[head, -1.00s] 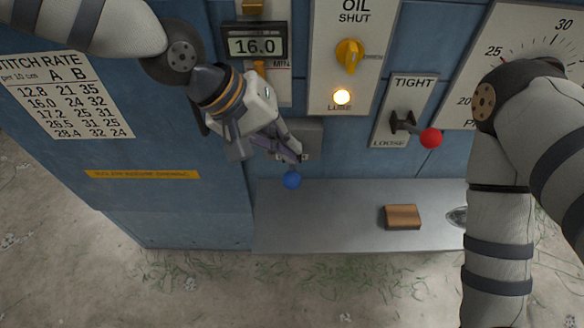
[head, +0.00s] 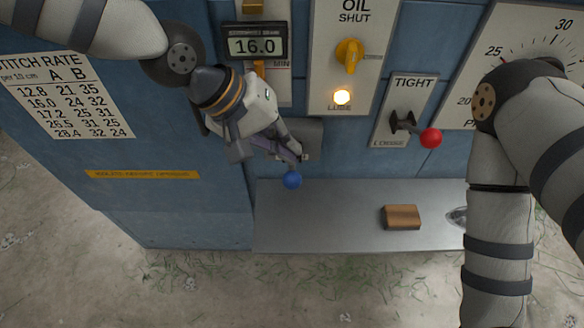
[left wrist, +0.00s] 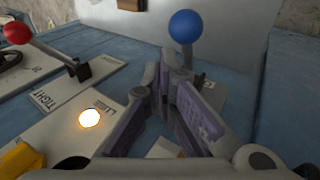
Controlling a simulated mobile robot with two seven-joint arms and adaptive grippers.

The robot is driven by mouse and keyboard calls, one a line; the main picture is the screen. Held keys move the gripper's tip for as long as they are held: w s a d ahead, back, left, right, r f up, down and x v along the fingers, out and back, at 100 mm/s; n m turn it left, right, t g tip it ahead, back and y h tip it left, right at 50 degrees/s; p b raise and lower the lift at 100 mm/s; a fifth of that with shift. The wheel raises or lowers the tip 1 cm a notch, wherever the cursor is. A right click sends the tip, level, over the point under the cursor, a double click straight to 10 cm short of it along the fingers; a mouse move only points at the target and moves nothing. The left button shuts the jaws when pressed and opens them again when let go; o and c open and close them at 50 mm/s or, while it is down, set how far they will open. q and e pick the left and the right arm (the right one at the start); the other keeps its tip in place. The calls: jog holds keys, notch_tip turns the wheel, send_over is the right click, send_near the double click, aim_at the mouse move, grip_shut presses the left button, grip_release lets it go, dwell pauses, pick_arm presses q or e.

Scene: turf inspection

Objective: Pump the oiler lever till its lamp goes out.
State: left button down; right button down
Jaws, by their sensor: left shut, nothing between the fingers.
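The oiler lever ends in a blue ball knob (head: 292,180), low on the blue cabinet; the same blue knob (left wrist: 185,27) stands up beyond my fingers in the left wrist view. The lube lamp (head: 342,97) glows yellow-white, and it is also lit in the left wrist view (left wrist: 89,118). My left gripper (head: 298,157) is shut and empty, pointing down just above the blue knob. I cannot tell whether it touches the lever, whose shaft is mostly hidden behind the fingers. My right gripper is out of view.
A yellow oil knob (head: 349,54) sits above the lamp. A red-knobbed tight/loose lever (head: 430,138) sticks out to the right. A brown block (head: 402,217) lies on the grey shelf (head: 320,225). My right arm covers the right side.

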aim_at(287, 186)
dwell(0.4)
pick_arm(q)
jog(key=shift+s+f, duration=0.15)
jog(key=shift+f, duration=0.2)
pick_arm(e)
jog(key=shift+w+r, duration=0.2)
pick_arm(q)
jog(key=shift+s+f, duration=0.5)
jog(key=shift+f, duration=0.55)
jog(key=shift+s+f, duration=0.5)
jog(key=shift+f, duration=0.55)
jog(key=shift+s+f, duration=0.5)
jog(key=shift+f, duration=0.55)
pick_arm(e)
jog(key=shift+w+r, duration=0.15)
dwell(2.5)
pick_arm(q)
jog(key=shift+r+p, duration=0.1)
jog(key=shift+p, duration=0.2)
